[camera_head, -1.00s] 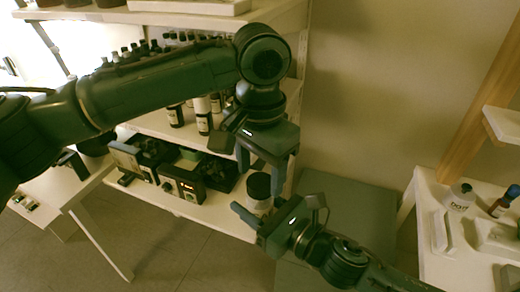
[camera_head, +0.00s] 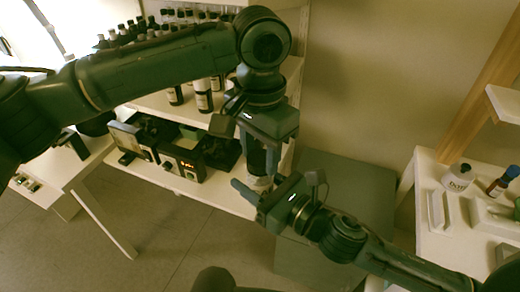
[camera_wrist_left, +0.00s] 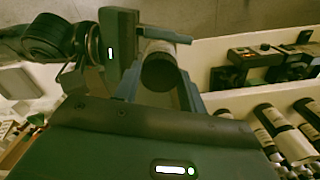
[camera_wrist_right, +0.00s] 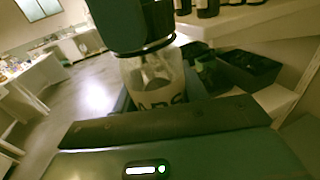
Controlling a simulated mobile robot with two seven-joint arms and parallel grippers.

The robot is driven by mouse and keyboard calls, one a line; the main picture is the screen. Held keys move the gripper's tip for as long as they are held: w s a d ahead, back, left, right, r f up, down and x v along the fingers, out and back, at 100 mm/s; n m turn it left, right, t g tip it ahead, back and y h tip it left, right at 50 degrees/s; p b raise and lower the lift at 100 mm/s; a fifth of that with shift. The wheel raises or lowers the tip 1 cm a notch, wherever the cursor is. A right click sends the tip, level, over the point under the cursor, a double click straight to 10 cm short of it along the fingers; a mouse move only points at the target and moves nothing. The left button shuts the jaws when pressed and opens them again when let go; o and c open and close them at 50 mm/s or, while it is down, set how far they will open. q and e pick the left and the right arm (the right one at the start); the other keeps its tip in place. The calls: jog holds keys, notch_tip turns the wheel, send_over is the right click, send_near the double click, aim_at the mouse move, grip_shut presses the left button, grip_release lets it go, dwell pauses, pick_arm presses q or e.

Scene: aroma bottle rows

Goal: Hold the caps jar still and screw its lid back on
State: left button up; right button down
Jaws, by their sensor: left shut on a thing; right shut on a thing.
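The caps jar (camera_wrist_right: 165,88) is a clear jar with dark lettering, seen in the right wrist view. In the head view its pale body (camera_head: 258,183) is partly hidden by my grippers. My right gripper (camera_head: 258,190) is shut around the jar body from the side. The dark round lid (camera_head: 257,160) sits at the jar's mouth, and its rim shows in the right wrist view (camera_wrist_right: 150,48). My left gripper (camera_head: 262,165) points down from above and is shut on the lid. The lid also shows between its fingers in the left wrist view (camera_wrist_left: 160,72). The jar looks upright.
A shelf unit (camera_head: 225,200) behind holds several dark bottles (camera_head: 203,95) and black devices, one with a lit display (camera_head: 187,162). A grey box (camera_head: 345,200) stands right of the jar. A white bottle (camera_head: 457,178) stands on the right table (camera_head: 430,170).

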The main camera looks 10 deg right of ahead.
pick_arm(q)
jog(key=o, duration=1.2)
jog(key=shift+c, duration=0.2)
notch_tip(320, 180, up, 12)
